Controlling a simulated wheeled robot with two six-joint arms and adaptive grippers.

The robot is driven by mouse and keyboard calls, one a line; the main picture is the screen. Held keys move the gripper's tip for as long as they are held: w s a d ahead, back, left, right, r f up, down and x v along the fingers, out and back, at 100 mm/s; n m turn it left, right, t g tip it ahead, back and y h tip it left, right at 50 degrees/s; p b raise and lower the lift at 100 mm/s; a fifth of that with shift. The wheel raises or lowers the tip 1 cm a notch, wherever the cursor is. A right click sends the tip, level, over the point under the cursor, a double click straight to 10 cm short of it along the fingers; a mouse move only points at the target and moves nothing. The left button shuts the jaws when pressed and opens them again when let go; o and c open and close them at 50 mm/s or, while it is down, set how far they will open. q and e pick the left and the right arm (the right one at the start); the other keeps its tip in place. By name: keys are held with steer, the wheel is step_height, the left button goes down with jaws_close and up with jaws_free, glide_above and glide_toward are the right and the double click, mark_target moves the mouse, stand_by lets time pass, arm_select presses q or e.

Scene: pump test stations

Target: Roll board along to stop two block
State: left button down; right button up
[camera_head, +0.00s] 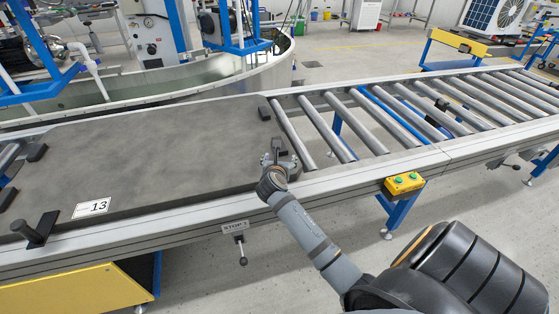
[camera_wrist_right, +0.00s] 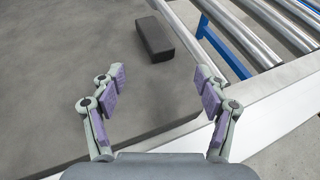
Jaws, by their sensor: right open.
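The board (camera_head: 150,150) is a wide dark grey slab with a white label reading 13, lying on the roller conveyor at the left. Black blocks sit near its edges, and an upright black handle (camera_head: 38,228) stands at its near left corner. My right gripper (camera_head: 279,160) is open above the board's near right corner. In the wrist view its parted fingers (camera_wrist_right: 153,88) have nothing between them, and a black block (camera_wrist_right: 154,38) lies beyond them on the board. A small dark fitting (camera_head: 440,103) sits among the rollers farther right; I cannot tell if it is the stop two block. My left gripper is not in view.
Bare rollers (camera_head: 325,125) run right from the board's edge. A STOP 1 plate (camera_head: 235,227) with a lever (camera_head: 242,250) hangs on the near rail. A yellow box with green buttons (camera_head: 404,183) is on that rail. A round tank (camera_head: 285,65) stands behind.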

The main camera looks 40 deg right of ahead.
mark_target(282, 152)
steer(key=b+x, duration=0.2)
steer(key=x, duration=0.5)
steer(key=shift+w+d+f, duration=0.2)
steer(key=shift+f, duration=0.15)
steer(key=shift+w+d+f, duration=0.1)
steer(key=shift+w+d, duration=0.1)
steer(key=shift+w, duration=0.05)
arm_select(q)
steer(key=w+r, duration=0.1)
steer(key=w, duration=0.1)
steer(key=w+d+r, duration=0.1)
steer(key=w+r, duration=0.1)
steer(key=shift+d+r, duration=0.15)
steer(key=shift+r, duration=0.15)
arm_select(e)
jaws_close()
